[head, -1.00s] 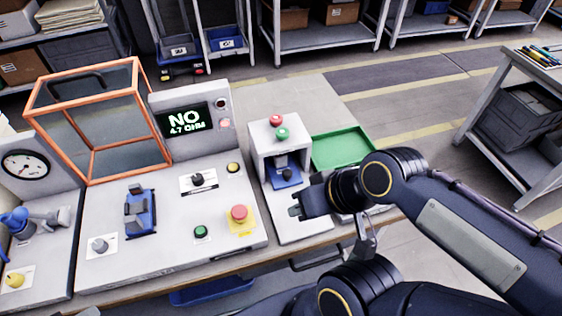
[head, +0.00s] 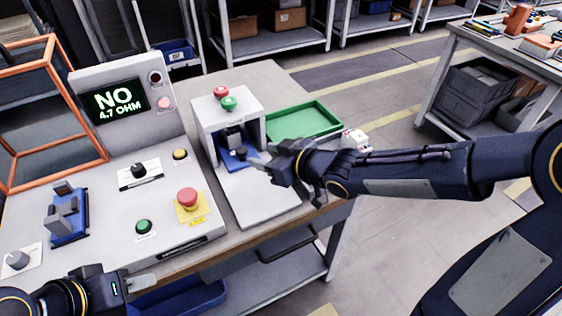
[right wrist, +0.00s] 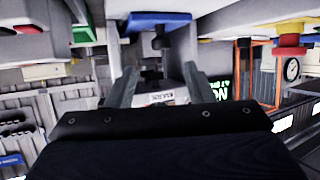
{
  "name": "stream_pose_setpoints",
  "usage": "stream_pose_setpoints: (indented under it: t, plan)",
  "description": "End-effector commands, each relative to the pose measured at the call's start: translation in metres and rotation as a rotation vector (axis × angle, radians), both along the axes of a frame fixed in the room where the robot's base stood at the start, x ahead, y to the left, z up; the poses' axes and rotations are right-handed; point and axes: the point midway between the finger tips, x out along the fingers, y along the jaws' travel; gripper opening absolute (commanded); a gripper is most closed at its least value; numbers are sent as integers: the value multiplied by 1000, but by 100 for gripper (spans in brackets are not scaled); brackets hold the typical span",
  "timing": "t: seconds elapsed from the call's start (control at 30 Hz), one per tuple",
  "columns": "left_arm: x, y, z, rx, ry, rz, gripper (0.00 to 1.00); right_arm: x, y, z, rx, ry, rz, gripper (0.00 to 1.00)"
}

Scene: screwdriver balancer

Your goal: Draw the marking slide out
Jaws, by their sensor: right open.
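The marking slide (head: 231,160) is a blue plate with a dark knob (head: 241,153) at its front, inside the light grey marking station (head: 213,112). In the right wrist view the slide (right wrist: 152,17) appears upside down at the top, with its knob (right wrist: 160,42) hanging from it. My right gripper (head: 256,163) points at the slide from the right, just in front of the knob. Its fingers (right wrist: 160,84) are apart with nothing between them, and the knob lies beyond them. My left gripper (head: 142,284) is low at the front left, and its finger gap is hidden.
A red and a green button (head: 228,103) top the station. A green tray (head: 303,121) lies behind my right arm. The plate before the station is clear.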

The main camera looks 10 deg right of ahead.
Motion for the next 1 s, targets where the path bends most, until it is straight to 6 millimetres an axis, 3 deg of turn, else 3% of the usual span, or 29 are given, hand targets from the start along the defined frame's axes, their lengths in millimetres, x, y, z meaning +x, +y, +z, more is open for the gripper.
stream_pose_setpoints:
  t: [0.5,0.9,1.0]
  plan:
    - [0,0,-22,0,-1,0,36,47,45,-28,8,-6,16,48]
    - [0,0,-23,0,-1,0,36,55,51,-31,7,-7,14,48]
    - [0,0,-23,0,-1,0,36,55,51,-31,7,-7,14,38]
